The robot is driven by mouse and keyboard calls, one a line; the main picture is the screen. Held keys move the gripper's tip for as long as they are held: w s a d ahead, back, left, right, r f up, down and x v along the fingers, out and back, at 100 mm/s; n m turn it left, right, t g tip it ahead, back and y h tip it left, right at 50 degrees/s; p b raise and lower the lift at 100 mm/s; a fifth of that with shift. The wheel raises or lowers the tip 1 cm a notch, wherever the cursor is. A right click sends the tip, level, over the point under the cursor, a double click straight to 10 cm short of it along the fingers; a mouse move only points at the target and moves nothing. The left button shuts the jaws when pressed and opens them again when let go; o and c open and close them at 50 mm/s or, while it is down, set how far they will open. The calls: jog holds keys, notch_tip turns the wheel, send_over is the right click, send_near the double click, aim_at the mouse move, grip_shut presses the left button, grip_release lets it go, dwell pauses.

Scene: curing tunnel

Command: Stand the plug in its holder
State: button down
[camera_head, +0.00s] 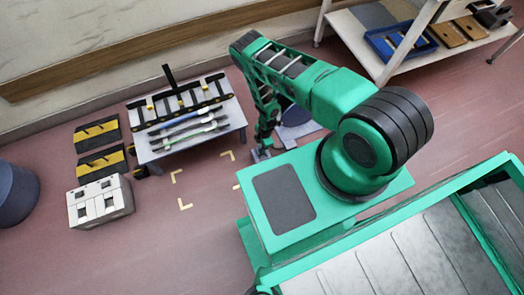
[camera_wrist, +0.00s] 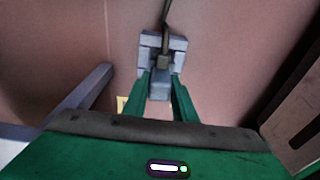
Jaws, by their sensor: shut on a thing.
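My gripper (camera_wrist: 161,80) is shut on a small grey-blue block, which I take to be the plug (camera_wrist: 160,89), seen between the green fingertips in the wrist view. A dark cable or rod rises from a brownish piece just beyond the fingertips. Around that piece is a larger pale grey, blocky part (camera_wrist: 177,44), perhaps the holder; I cannot tell whether the plug touches it. In the head view my gripper (camera_head: 262,152) is low, right of the small table, and what it holds is too small to make out.
A low table (camera_head: 150,156) with a black rack and several rods stands left of my gripper. A white block with dark openings (camera_head: 100,202), black-yellow blocks (camera_head: 97,132) and a dark bin (camera_head: 15,192) are farther left. A shelf with a blue tray (camera_head: 400,42) stands at upper right.

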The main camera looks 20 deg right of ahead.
jog(key=shift+f, duration=2.2)
jog(key=c, duration=1.4)
grip_release()
jog(key=shift+f, duration=0.1)
jog(key=shift+c, duration=0.2)
